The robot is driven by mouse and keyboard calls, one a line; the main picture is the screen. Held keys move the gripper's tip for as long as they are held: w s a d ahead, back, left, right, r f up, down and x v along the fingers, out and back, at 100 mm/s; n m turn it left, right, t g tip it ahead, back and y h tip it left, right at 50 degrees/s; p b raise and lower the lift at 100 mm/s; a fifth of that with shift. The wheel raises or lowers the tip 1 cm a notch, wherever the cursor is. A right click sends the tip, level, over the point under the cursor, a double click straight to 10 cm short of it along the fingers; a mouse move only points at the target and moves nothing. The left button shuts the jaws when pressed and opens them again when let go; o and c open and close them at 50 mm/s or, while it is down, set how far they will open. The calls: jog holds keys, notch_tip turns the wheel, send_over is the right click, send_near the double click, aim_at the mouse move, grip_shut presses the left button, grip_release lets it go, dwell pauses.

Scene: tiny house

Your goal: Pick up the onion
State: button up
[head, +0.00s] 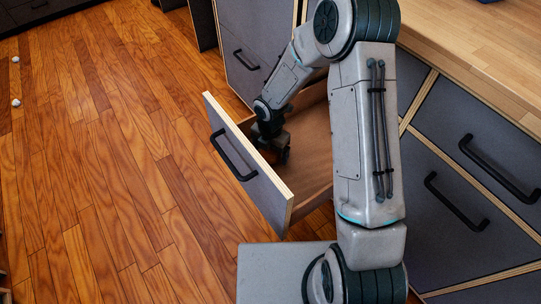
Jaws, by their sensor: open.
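No onion can be made out in the head view. My gripper (282,156) reaches down into an open drawer (245,163), close behind its front panel. The gripper is open, its fingers small, dark and partly hidden. Whether anything lies between or under the fingers cannot be told. My arm covers much of the drawer's right part, and the front panel hides part of its floor. The visible brown drawer floor is bare.
Grey cabinets with black handles (499,167) stand right of the drawer, under a wooden countertop (480,40). Two small whitish objects (15,102) lie on the wooden floor at far left. The floor (110,150) left of the drawer is largely clear.

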jog(key=shift+r, duration=0.1)
jog(key=c, duration=1.1)
